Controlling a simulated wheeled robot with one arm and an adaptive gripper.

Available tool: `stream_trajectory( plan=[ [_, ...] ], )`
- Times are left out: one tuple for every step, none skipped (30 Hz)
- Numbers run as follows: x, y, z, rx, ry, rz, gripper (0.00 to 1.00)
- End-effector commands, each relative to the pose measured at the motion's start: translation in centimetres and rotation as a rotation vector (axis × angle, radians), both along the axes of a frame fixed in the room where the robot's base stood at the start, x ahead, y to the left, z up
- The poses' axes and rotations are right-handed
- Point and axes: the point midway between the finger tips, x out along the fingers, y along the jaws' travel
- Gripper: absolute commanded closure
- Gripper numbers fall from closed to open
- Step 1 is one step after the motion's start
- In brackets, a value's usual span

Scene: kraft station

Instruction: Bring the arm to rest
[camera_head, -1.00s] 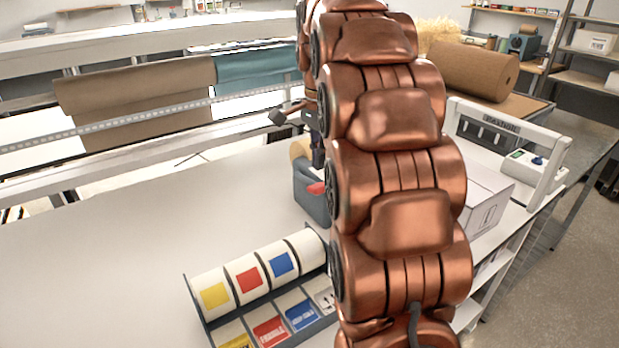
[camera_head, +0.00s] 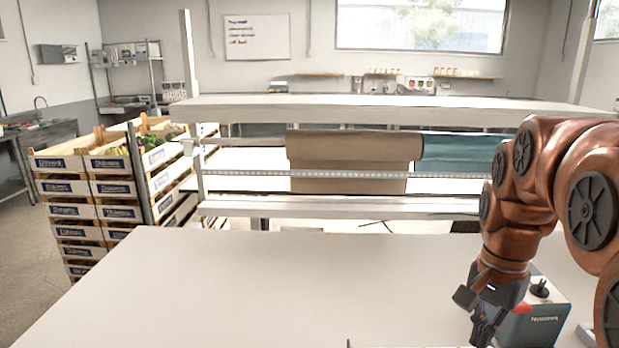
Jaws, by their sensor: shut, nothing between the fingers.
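My copper-coloured arm (camera_head: 590,170) stands at the right side of the head view, bent, with its wrist hanging down. My gripper (camera_head: 484,325) points down over the right part of the table, in front of a grey and red tape dispenser (camera_head: 545,310). Its fingers are shut and hold nothing. The fingertips are dark and small against the table, and I cannot tell how far above the surface they are.
The white table (camera_head: 230,285) is clear at left and centre. Behind it stands a rack with a brown paper roll (camera_head: 350,150) and a teal roll (camera_head: 460,155). Stacked wooden crates (camera_head: 85,190) of produce stand at left. A whiteboard (camera_head: 256,36) hangs behind.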

Motion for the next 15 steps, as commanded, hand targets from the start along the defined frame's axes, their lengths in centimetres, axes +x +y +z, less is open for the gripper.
stream_trajectory(
  plan=[
    [-1.2, 1.2, -0.5, 0.004, 0.002, 0.065, 1.0],
    [-1.8, 1.8, -1.0, 0.008, 0.007, 0.106, 1.0],
    [-2.7, 2.5, -1.6, 0.012, 0.011, 0.16, 1.0],
    [-3.4, 3.1, -1.9, 0.015, 0.013, 0.201, 1.0],
    [-4.2, 3.6, -2.4, 0.018, 0.019, 0.242, 1.0],
    [-5.2, 4.3, -3.0, 0.023, 0.025, 0.296, 1.0],
    [-5.8, 4.8, -3.4, 0.027, 0.026, 0.338, 1.0],
    [-6.6, 5.3, -3.9, 0.03, 0.029, 0.378, 1.0],
    [-7.6, 5.9, -4.5, 0.034, 0.031, 0.432, 1.0],
    [-8.4, 6.3, -4.9, 0.037, 0.035, 0.473, 1.0],
    [-9.2, 6.7, -5.5, 0.043, 0.042, 0.515, 1.0],
    [-10.3, 7.2, -6.1, 0.048, 0.047, 0.568, 1.0],
    [-11.0, 7.6, -6.5, 0.05, 0.047, 0.61, 1.0],
    [-11.8, 7.9, -7.1, 0.054, 0.049, 0.65, 1.0],
    [-12.8, 8.3, -7.7, 0.06, 0.055, 0.702, 1.0]
  ],
)
